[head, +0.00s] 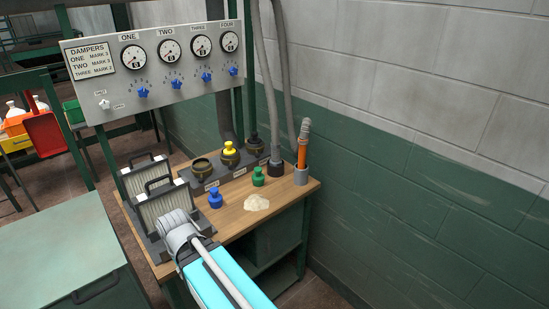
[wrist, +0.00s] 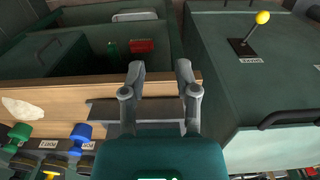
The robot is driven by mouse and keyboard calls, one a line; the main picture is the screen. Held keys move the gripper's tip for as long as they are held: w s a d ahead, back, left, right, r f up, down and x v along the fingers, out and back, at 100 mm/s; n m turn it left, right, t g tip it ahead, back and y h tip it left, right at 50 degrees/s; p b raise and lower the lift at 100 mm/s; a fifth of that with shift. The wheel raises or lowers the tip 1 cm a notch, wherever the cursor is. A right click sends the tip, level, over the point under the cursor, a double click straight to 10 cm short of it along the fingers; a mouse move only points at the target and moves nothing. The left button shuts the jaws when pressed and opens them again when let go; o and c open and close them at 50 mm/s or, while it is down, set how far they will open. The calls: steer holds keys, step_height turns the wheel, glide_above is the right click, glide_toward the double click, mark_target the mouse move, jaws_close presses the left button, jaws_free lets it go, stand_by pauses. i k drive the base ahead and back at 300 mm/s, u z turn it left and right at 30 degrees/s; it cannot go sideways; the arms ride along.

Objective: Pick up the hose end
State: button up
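Two grey hoses (head: 267,85) hang down by the wall in the head view. One runs down to a dark cuff (head: 275,164) at the back right of the wooden bench, which looks like the hose end. The lower part of the other hose is partly hidden behind an orange-handled tool. The wrist view does not show the hose. My gripper (wrist: 160,75) is open and empty, with its fingers apart over the front edge of the bench. In the head view my arm covers it, well to the front left of the hose.
The bench (head: 238,232) carries a pale powder heap (head: 256,203), a blue knobbed piece (head: 215,198), a green one (head: 258,176), filter-like panels (head: 163,212) and a grey cup (head: 301,176) holding the orange tool (head: 302,152). A gauge panel (head: 157,70) stands behind. A green cabinet (head: 65,260) is left.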

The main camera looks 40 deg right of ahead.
mark_target(276, 160)
steer(key=k, duration=0.65)
steer(key=z, duration=0.2)
steer(key=i, duration=0.8)
steer(key=z, duration=0.8)
steer(key=i, duration=0.55)
steer(key=z, duration=0.25)
